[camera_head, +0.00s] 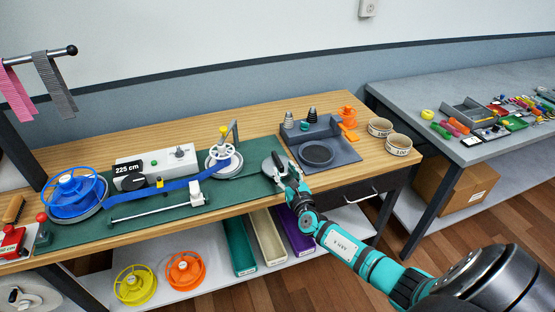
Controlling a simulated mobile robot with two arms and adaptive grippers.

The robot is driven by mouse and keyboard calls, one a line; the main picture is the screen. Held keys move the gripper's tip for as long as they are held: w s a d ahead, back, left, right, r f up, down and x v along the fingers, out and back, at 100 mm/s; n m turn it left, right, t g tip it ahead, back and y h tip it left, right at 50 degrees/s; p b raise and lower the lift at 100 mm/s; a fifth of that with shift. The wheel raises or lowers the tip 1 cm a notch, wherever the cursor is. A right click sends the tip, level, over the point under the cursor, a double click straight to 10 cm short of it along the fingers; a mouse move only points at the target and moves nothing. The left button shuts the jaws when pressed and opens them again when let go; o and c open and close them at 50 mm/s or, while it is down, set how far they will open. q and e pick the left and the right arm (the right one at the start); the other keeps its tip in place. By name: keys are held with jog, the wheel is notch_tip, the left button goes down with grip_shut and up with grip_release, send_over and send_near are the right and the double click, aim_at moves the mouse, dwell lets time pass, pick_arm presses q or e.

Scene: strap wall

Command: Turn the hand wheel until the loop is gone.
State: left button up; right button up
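A blue strap (150,194) runs from the big blue spool (75,194) at the left to the hand wheel and looks mostly flat. I cannot make out a distinct loop in it. My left gripper is not in view.
A grey box with a "225 cm" display (165,162) stands behind the strap. A white-ended metal bar (155,207) lies in front. A dark tray (318,153) with weights is right of my gripper. Yellow (135,284) and orange (186,270) spools lie on the lower shelf.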

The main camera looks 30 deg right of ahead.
aim_at(278, 159)
jog(key=b+x, duration=0.1)
jog(key=x, duration=0.6)
grip_shut()
